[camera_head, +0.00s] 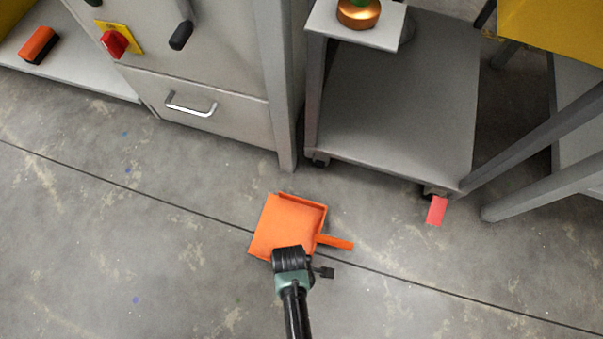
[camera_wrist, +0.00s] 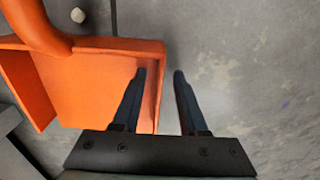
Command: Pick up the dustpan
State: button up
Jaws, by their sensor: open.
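The orange dustpan (camera_head: 287,228) lies on the concrete floor in the head view, its short handle (camera_head: 337,242) pointing right. My arm's end covers its lower edge there, and my fingertips are hidden. In the wrist view the dustpan (camera_wrist: 85,85) fills the left side, with its handle at the top left. My gripper (camera_wrist: 158,72) is open with nothing held. Its left finger is over the pan, its right finger is over the floor beyond the side wall, and that wall shows between them. I cannot tell whether either finger touches it.
A grey wheeled cart (camera_head: 395,95) stands behind the dustpan, with a red tag-like piece (camera_head: 437,210) by its corner. A grey cabinet (camera_head: 215,125) with a drawer handle is at the upper left.

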jog(key=shift+c, duration=0.3)
grip_shut()
dwell(1.1)
